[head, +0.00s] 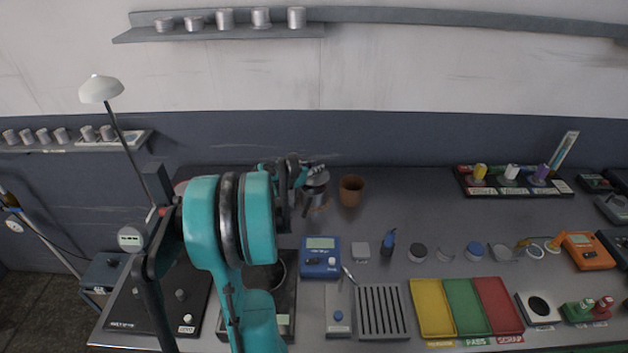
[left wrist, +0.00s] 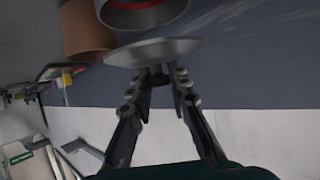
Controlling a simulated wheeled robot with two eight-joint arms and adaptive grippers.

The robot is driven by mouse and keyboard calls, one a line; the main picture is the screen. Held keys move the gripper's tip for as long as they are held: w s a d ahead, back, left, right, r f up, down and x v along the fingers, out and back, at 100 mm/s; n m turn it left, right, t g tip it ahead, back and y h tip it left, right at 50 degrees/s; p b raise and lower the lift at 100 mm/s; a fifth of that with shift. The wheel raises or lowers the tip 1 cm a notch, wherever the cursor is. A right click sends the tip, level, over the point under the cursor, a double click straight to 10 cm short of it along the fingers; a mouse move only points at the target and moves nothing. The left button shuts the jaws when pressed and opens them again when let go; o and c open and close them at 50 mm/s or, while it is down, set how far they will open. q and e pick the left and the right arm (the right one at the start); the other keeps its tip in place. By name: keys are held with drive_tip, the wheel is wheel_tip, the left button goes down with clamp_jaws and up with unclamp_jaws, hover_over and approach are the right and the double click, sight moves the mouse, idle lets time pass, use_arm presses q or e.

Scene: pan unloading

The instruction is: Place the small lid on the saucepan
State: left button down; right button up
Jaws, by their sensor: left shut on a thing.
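The small lid (left wrist: 152,52) is a grey metal disc, seen nearly edge-on in the left wrist view. My left gripper (left wrist: 160,74) is shut on it at the fingertips. A round metal vessel with a red band (left wrist: 145,14), apparently the saucepan, is just beyond the lid and partly cut off by the frame. I cannot tell whether lid and vessel touch. In the head view the saucepan (head: 316,190) stands at the back of the bench, beside my left gripper (head: 300,174), whose fingers and arm hide part of the area. My right gripper is not in view.
A brown pot (head: 351,190) stands just right of the saucepan and also shows in the left wrist view (left wrist: 84,32). A blue meter (head: 320,258) is nearer the front. A lamp (head: 101,90) rises at left.

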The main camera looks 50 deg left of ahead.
sight(314, 177)
use_arm(q)
wheel_tip(314, 177, down, 4)
drive_tip(key=shift+f+b, duration=0.1)
drive_tip(key=shift+b, duration=0.8)
drive_tip(key=shift+r, duration=0.2)
drive_tip(key=shift+f, duration=0.25)
drive_tip(key=c, duration=1.4)
unclamp_jaws()
drive_tip(key=shift+r, duration=0.1)
drive_tip(key=shift+c, duration=0.2)
drive_tip(key=shift+r, duration=0.1)
